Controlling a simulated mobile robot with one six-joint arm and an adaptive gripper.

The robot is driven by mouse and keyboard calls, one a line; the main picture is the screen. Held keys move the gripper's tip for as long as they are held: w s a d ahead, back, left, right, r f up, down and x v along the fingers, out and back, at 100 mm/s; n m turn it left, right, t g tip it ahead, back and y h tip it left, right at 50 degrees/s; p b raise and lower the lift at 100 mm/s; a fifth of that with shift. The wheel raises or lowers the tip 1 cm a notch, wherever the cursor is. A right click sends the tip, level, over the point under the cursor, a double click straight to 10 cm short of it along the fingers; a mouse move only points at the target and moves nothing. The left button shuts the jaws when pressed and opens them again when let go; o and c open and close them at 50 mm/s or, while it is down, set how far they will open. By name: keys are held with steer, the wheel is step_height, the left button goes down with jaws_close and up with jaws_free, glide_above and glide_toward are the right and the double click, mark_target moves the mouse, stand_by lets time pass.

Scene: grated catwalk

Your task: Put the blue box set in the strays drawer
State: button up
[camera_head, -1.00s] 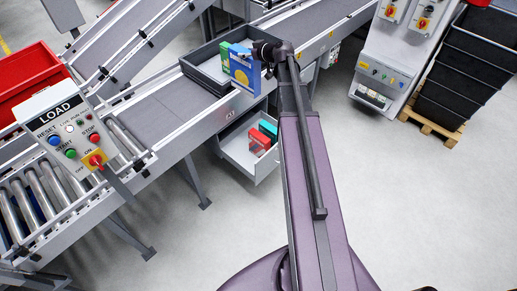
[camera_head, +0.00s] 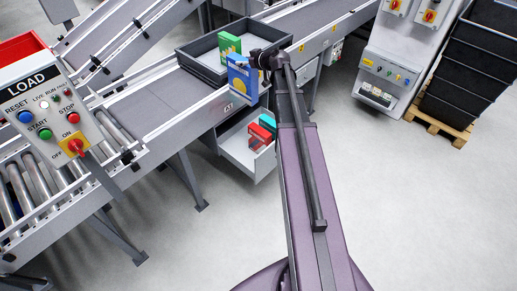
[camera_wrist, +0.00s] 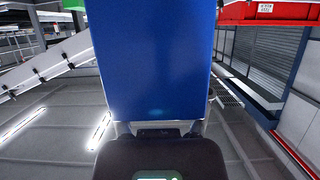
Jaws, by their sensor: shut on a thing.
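The strays drawer (camera_head: 238,152) is the open light-grey drawer under the conveyor, below the held box. It holds a red box (camera_head: 257,138) and a teal box (camera_head: 267,123). Part of the drawer's right side is close behind my arm.
The grey tote (camera_head: 190,62) on the conveyor holds a green box (camera_head: 229,44). The LOAD panel (camera_head: 45,105) stands at left. Black crates (camera_head: 461,75) are stacked on a pallet at right. The floor right of my arm is clear.

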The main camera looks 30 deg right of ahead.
steer(key=w+f+b, duration=0.2)
steer(key=f+b, duration=1.3)
steer(key=w+f+b, duration=0.3)
steer(key=f+b, duration=1.1)
steer(key=f, duration=0.1)
steer(key=shift+w+a+f+b, duration=0.15)
steer(key=shift+a+f+b, duration=0.15)
steer(key=shift+f+b, duration=0.05)
step_height(320, 180, down, 14)
steer(key=b, duration=1.3)
steer(key=shift+b, duration=0.4)
steer(key=shift+r, duration=0.1)
steer(key=shift+b+x, duration=0.6)
steer(key=shift+x, duration=1.5)
